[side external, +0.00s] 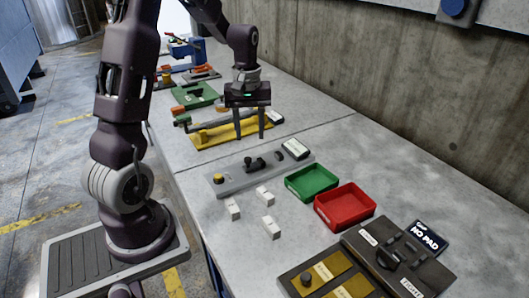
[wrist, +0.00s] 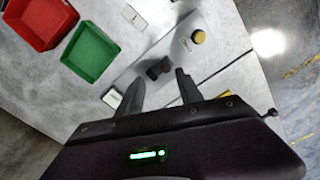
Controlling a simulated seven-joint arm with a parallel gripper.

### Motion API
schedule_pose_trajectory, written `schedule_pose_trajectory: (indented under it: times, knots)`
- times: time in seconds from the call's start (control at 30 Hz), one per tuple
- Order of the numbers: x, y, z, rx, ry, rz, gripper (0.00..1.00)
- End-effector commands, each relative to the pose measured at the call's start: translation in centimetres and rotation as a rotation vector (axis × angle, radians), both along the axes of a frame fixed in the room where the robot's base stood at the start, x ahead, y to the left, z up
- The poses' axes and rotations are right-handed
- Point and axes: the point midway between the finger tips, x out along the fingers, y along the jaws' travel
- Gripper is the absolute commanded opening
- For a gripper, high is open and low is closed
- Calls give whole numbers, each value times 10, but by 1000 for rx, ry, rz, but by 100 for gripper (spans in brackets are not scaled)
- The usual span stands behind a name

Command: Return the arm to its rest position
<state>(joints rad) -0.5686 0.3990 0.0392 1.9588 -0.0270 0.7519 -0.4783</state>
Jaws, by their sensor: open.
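My gripper (side external: 249,128) points down over the grey workbench, near a yellow-based fixture (side external: 215,133). Its two fingers are apart and nothing is between them. It also shows in the wrist view (wrist: 157,82), with both fingers spread above the bench. The exact gap between the fingertips and the bench is hard to tell. My arm reaches in from the left, bent above the bench.
A grey plate (side external: 235,180) with a yellow knob, small white blocks (side external: 270,228), a green tray (side external: 312,195) and a red tray (side external: 357,215) lie nearer. A dark panel (side external: 378,260) is at front right. Several fixtures stand behind. A concrete wall (side external: 400,90) borders the bench.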

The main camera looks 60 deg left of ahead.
Motion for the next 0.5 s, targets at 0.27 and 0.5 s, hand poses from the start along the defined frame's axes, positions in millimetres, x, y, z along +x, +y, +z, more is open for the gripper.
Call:
schedule_pose_trajectory:
  times: [0.27, 0.5]
  knots:
    - [-79, -150, 120, 151, -238, -641, 43]
    - [-164, -204, 131, 256, -387, -1032, 43]
